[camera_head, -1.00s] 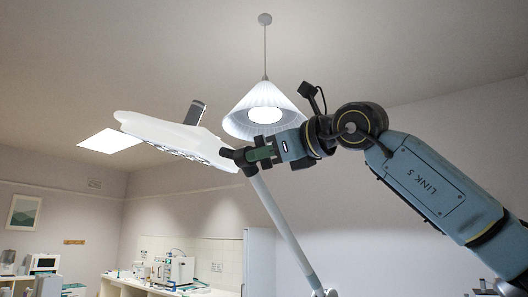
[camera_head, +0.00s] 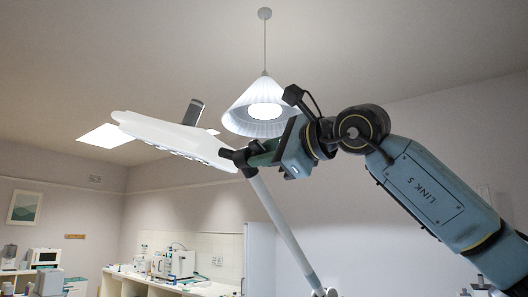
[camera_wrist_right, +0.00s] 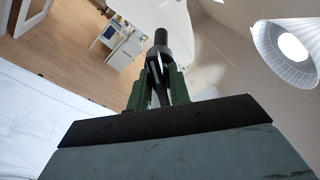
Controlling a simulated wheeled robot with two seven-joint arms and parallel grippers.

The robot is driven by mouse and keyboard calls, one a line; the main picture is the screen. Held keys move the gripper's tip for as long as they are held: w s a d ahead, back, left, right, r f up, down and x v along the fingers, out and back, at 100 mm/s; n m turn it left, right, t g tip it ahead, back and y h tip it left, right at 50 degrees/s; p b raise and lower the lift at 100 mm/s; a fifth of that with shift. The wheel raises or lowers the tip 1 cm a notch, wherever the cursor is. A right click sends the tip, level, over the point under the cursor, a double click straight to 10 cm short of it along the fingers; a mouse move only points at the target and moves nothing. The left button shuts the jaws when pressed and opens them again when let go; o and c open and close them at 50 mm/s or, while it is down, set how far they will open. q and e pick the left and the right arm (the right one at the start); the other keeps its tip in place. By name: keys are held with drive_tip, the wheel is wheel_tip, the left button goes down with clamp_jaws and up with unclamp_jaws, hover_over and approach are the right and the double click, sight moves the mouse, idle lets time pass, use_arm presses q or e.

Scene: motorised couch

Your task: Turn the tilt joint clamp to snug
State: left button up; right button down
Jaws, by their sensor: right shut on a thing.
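A white flat lamp head (camera_head: 170,135) hangs at the top of a slim pale pole (camera_head: 288,232) in the head view. The dark tilt joint clamp (camera_head: 236,158) sits where the head meets the pole. My right gripper (camera_head: 252,156) comes in from the right and is shut on the clamp. In the right wrist view, the green fingers of my gripper (camera_wrist_right: 159,80) close around the dark clamp knob (camera_wrist_right: 160,45). The fingers partly hide the clamp, so its exact setting cannot be read. My left gripper is not in view.
A lit pendant lamp (camera_head: 262,108) hangs close above and behind my right wrist. A white counter with lab equipment (camera_head: 180,263) stands along the back wall, lower left. The air left of the lamp head is free.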

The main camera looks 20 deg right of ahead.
idle(0.4)
drive_tip(key=c, duration=1.3)
unclamp_jaws()
drive_tip(key=b+v, duration=0.4)
drive_tip(key=v, duration=0.9)
drive_tip(key=shift+s+d, duration=0.15)
drive_tip(key=shift+s, duration=0.05)
